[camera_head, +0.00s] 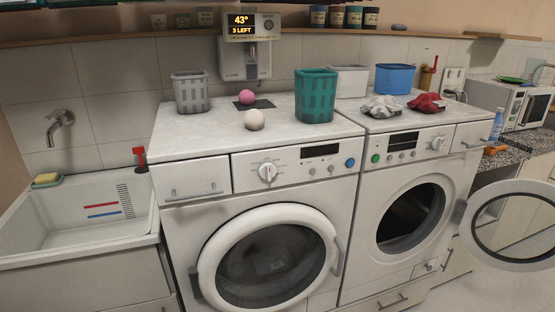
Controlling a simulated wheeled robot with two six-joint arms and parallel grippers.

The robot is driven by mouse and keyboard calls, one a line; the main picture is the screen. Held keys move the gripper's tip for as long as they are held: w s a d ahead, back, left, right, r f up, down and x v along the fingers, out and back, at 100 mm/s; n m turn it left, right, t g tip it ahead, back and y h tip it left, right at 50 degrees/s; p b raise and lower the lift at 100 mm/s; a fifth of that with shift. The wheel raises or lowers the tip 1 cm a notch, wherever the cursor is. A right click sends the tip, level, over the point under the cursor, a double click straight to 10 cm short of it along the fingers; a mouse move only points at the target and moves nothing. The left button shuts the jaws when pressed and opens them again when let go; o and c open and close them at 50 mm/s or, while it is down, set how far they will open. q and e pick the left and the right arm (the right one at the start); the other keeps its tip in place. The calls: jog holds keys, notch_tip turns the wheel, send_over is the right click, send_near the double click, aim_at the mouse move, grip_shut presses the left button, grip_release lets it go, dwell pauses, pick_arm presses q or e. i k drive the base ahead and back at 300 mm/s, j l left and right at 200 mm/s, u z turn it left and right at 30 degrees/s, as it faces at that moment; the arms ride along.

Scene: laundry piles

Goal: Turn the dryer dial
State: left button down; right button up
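Two white front-loading machines stand side by side, and I cannot read a label telling which is the dryer. The left machine (184,137) has a white dial (267,171) on its panel, a dark display and a blue button, and its round door (205,262) is shut. The right machine (362,225) has a white dial (438,143) toward the right of its panel, with a green button at the left. Its round door (462,215) stands wide open to the right, showing a dark drum. Neither of my grippers is in view.
On the machine tops stand a grey basket (190,92), a teal basket (316,97), a blue bin (394,79), two balls, and grey and red cloths. A sink (75,220) is at left. A wall unit (246,45) reads "43°" and "3 LEFT". The open door occupies the right side.

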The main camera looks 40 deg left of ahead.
aim_at(268, 171)
jog(key=u, duration=1.05)
